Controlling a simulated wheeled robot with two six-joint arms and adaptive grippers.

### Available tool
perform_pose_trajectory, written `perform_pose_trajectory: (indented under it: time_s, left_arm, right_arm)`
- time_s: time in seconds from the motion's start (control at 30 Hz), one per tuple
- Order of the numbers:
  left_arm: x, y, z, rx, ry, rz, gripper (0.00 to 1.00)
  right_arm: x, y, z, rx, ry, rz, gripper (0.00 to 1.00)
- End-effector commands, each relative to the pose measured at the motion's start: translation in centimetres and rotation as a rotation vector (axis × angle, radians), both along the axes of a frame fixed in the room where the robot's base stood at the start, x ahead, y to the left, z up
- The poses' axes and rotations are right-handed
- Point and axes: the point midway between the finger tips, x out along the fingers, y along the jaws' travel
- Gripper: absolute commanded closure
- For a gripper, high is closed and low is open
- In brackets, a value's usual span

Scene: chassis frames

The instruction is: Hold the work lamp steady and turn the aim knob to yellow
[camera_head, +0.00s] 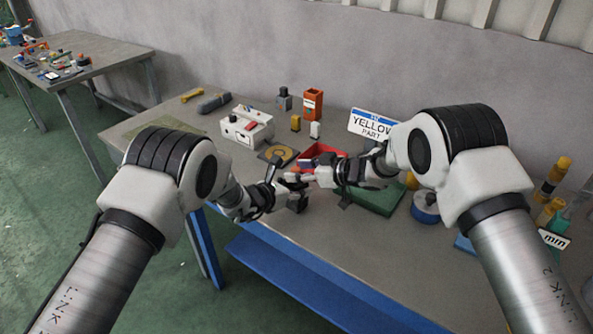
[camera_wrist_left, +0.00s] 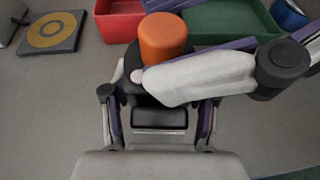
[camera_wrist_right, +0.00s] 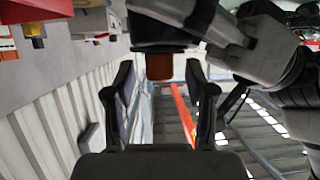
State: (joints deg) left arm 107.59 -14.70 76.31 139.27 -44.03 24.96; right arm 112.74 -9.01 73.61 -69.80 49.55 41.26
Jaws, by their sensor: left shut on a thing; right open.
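The work lamp, a dark body (camera_wrist_left: 160,118) with an orange cylinder (camera_wrist_left: 164,38) at its top, shows in the left wrist view. My left gripper (camera_wrist_left: 158,105) is shut around the dark body. In the head view the lamp (camera_head: 297,203) is mostly hidden by my grippers at the bench's front. My right gripper (camera_wrist_right: 160,85) is open; a dark block (camera_wrist_right: 160,32) and a brown-orange piece (camera_wrist_right: 159,67) show between and beyond its fingers. A pale right finger crosses beside the orange cylinder; contact cannot be told. The knob's colour setting is not readable.
A sign reading "YELLOW PART" (camera_head: 371,124) stands behind. A red bin (camera_head: 318,152), a green tray (camera_head: 378,200) and a yellow-ringed dark plate (camera_head: 278,155) lie near. A white box (camera_head: 245,127) stands farther left. The bench's front edge is close.

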Motion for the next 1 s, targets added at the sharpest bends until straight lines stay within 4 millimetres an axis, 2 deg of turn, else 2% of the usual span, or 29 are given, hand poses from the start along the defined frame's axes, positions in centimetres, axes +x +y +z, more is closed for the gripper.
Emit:
perform_pose_trajectory:
  time_s: [0.1,0.33,0.37,0.5,0.53,1.0]
  left_arm:
    - [-0.03,0.03,-0.08,0.001,0.002,0.0,0.91]
    - [-0.03,0.03,-0.1,0.001,0.002,0.0,0.91]
    - [-0.04,0.02,-0.1,0.001,0.002,0.0,0.91]
    - [-0.04,0.02,-0.1,0.001,0.002,0.0,0.91]
    - [-0.04,0.01,-0.1,0.001,0.002,0.0,0.91]
    - [-0.07,-0.05,-0.1,0.001,0.002,-0.001,0.91]
  right_arm:
    - [0.5,0.83,-0.4,0.0,0.0,0.001,0.45]
    - [0.59,0.94,-0.48,0.001,0.001,0.0,0.45]
    - [0.59,0.94,-0.48,0.001,0.001,0.0,0.48]
    - [0.58,0.92,-0.47,0.001,0.001,0.0,0.98]
    - [0.59,0.91,-0.46,0.001,0.001,0.0,1.0]
    - [0.62,0.93,-0.42,0.002,0.001,0.115,1.0]
